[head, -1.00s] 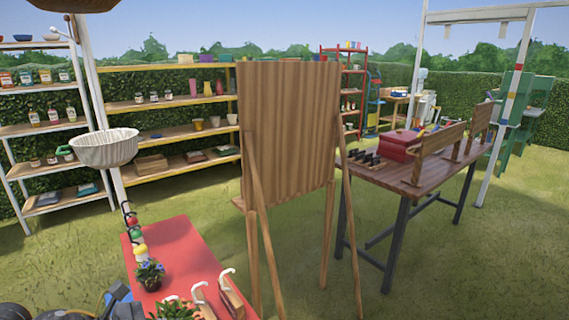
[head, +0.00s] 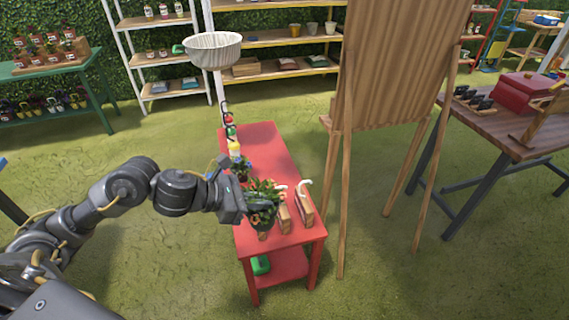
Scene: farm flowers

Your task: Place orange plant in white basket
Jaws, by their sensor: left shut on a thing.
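A leafy potted plant with small orange flowers (head: 265,188) is at the near end of the red table (head: 275,155). My left gripper (head: 252,205) reaches it from the left and is shut on it; its fingers are partly hidden by the leaves. I cannot tell whether the pot touches the tabletop. The white basket (head: 214,52), round and ribbed with a green handle, is raised beyond the table's far end. My right gripper is not in view.
A blue-flowered plant (head: 242,168) and small coloured items (head: 234,148) stand along the table's left edge. Wooden pieces with white hooks (head: 304,205) stand right of the held plant. A large wooden easel (head: 400,65) blocks the right side. Grass is open on the left.

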